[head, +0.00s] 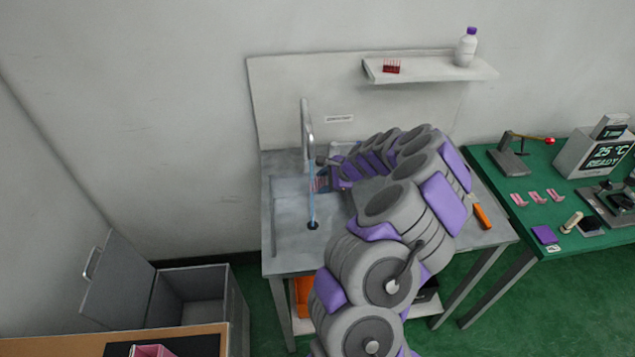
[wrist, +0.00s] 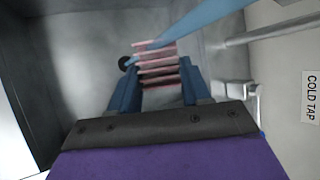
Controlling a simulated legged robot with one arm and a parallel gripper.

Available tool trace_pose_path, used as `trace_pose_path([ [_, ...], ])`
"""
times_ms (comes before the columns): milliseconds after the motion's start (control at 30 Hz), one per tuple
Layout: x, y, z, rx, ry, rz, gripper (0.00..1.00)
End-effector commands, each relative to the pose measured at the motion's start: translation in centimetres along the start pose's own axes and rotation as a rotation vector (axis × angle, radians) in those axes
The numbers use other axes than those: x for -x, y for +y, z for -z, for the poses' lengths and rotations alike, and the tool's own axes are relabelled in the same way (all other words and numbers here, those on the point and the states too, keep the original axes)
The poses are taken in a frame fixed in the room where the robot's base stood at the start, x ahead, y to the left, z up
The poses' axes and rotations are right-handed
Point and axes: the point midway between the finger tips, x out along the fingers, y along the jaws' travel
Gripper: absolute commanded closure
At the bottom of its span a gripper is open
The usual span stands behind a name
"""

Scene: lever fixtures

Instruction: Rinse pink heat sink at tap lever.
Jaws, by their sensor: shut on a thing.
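The pink heat sink (wrist: 158,66), a stack of thin fins, is between the blue fingers of my gripper (wrist: 158,88) in the wrist view. My gripper is shut on it. In the head view my gripper (head: 321,181) is over the sink basin (head: 290,215), beside the tap spout (head: 306,125), and the heat sink is mostly hidden. A blue water stream (head: 312,200) falls from the spout to the drain. In the wrist view the stream (wrist: 205,22) crosses at the heat sink's far end. The tap lever is not clearly made out behind my arm.
A green bench (head: 500,165) with several small items stands right. An open grey bin (head: 190,295) stands left. A "COLD TAP" label (wrist: 311,97) is on the wall.

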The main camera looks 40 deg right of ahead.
Motion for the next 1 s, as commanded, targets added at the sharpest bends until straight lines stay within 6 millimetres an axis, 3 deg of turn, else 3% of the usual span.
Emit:
trace_pose_path([
  [1000, 0.4, -0.3, 0.9, 0.0, 0.001, 0.001, 0.83],
])
